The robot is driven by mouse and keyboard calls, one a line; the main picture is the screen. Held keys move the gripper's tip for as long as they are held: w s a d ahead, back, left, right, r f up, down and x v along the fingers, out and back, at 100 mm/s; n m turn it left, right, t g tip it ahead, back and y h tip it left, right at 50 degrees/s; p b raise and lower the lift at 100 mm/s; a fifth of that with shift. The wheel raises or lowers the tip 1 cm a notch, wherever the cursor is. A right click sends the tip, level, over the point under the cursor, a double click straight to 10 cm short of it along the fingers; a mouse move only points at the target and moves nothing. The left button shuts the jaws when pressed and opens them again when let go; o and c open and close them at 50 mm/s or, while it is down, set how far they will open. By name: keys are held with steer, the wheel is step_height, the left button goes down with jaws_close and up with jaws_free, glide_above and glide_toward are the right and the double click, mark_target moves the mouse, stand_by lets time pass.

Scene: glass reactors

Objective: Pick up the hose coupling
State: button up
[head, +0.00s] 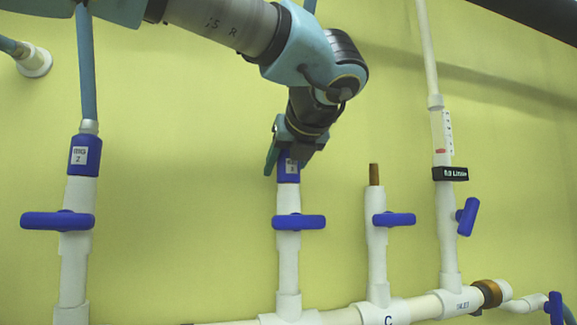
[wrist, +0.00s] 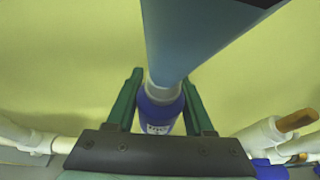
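The hose coupling (head: 288,168) is a blue collar with a white label, upright on top of the middle white pipe. In the wrist view the blue coupling (wrist: 160,112) sits between my gripper's two green fingers (wrist: 161,105). In the head view my gripper (head: 287,160) is at the coupling and covers part of it. The fingers are apart on either side of it; narrow gaps seem to show, and contact is not clear. A blue-grey hose (wrist: 200,35) rises from the coupling's pale upper end.
A similar blue coupling (head: 85,155) with a hose stands on the left pipe. Below my gripper is a blue valve handle (head: 299,222). To the right are a pipe with a brown tip (head: 374,175) and a taller flowmeter pipe (head: 442,135). The yellow wall (head: 190,200) is behind.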

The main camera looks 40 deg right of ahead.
jaws_close()
steer(key=shift+r, duration=0.1)
stand_by(0.3)
